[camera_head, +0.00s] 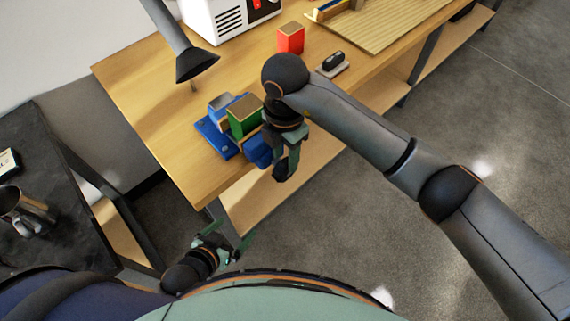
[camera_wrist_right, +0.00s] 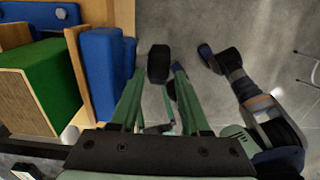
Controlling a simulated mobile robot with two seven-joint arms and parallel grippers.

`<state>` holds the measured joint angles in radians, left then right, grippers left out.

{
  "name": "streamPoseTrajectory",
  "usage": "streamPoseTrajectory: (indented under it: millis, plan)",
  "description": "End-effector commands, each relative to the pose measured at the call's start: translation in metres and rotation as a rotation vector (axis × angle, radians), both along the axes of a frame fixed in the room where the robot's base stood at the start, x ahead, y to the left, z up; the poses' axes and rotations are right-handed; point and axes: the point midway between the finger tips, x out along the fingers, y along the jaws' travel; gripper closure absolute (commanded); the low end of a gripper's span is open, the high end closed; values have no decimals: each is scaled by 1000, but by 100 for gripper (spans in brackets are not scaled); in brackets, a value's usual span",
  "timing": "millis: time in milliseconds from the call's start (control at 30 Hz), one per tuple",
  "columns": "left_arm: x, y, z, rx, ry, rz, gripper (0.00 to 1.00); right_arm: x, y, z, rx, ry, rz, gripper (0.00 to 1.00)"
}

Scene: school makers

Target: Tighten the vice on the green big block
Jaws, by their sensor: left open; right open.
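The green big block (camera_head: 243,116), green with a tan top, sits in the blue vice (camera_head: 216,138) at the table's front edge. In the right wrist view the block (camera_wrist_right: 42,88) stands beside a wooden jaw pad (camera_wrist_right: 80,75) backed by the blue jaw (camera_wrist_right: 102,70); I cannot tell how tightly it is held. My right gripper (camera_head: 287,165) is open, pointing down just off the vice's front. A black rounded part (camera_wrist_right: 158,63), apparently the vice's handle, shows between its green fingers. My left gripper (camera_head: 232,240) is open and empty, low in front of the table.
A red block (camera_head: 290,39), a small black-and-grey item (camera_head: 333,62) and a white machine (camera_head: 228,16) stand further back on the wooden table (camera_head: 135,80). A dark lamp-like cone (camera_head: 197,65) hangs near the vice. A dark table (camera_head: 45,220) with a metal cup is at left.

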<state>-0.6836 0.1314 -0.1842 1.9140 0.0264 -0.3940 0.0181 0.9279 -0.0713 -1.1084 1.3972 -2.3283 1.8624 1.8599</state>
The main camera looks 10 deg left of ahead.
Motion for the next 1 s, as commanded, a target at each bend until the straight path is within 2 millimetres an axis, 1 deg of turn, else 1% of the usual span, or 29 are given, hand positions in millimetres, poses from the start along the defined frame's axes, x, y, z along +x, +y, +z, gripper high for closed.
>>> streamPoseTrajectory:
  millis: [33, 100, 200, 300, 433, 700, 1000]
  plan:
    - [0, 0, 1, 0, 0, 0, 0, -1, -1, -12, -1, 5, -1, 54]
    - [0, 0, 1, 0, 0, 0, 0, -1, 0, -24, -1, 3, 0, 54]
    - [0, 0, 1, 0, 0, 0, 0, -1, 0, -39, 0, 3, 0, 54]
    - [1, 0, 1, 0, -1, 0, 0, 0, 0, -49, 1, 3, 1, 54]
    - [2, 0, 1, 0, -4, 0, 0, -1, 0, -55, 2, 1, 2, 54]
    - [3, 0, 2, 0, -5, 0, 0, 0, 0, -56, 2, 1, 2, 54]
    - [3, 0, 2, 0, -5, 0, 0, 0, 0, -56, 2, 1, 2, 88]
